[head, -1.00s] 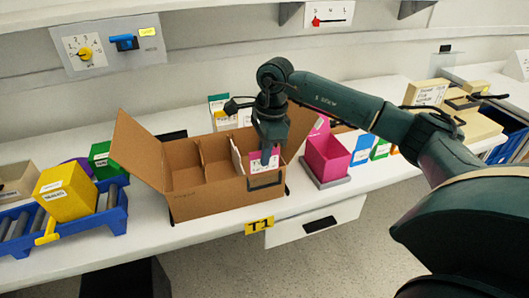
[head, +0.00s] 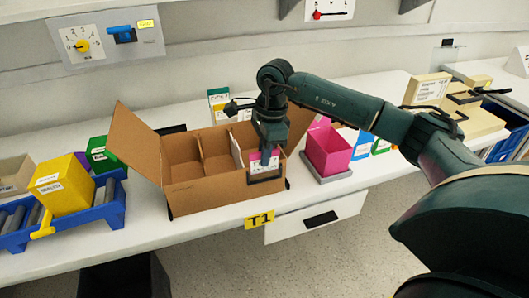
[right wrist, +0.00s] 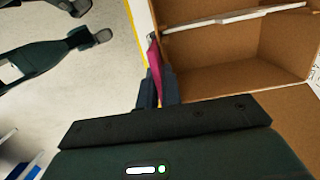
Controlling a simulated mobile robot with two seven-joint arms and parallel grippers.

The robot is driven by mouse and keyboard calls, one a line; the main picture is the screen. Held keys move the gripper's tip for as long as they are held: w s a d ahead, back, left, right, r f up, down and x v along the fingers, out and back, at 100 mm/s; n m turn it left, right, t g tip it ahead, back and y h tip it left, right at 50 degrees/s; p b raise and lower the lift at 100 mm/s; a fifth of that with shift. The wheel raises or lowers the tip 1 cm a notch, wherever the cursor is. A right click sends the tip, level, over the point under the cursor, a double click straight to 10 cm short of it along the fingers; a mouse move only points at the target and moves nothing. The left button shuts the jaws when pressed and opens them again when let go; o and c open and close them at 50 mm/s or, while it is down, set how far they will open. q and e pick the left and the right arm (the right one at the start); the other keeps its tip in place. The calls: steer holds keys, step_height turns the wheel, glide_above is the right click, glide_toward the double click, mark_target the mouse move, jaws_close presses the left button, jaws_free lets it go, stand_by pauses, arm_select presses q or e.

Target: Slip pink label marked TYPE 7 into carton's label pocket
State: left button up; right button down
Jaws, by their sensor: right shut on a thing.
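The brown carton (head: 205,195) stands open on the bench, with a dark-framed label pocket (head: 266,179) on its front right. The pink label (head: 264,163) has a white printed part and stands upright at the pocket; its print is too small to read. My right gripper (head: 269,147) is shut on the label's upper part, just in front of the carton wall. The label's lower edge appears to be at or inside the pocket frame; I cannot tell how deep. In the right wrist view the label (right wrist: 155,66) shows edge-on between the fingers, beside the carton (right wrist: 235,75). My left gripper is not in view.
A pink bin (head: 328,152) stands right of the carton. A blue roller rack (head: 75,220) with a yellow box (head: 63,184) is at left. A yellow T1 tag (head: 259,220) marks the bench edge. The carton's left flap (head: 137,145) stands up.

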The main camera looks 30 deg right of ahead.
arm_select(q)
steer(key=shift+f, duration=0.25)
arm_select(e)
steer(key=shift+f, duration=0.3)
steer(key=c, duration=2)
jaws_free()
steer(key=shift+c, duration=0.2)
steer(key=o, duration=0.5)
steer(key=shift+o, duration=0.2)
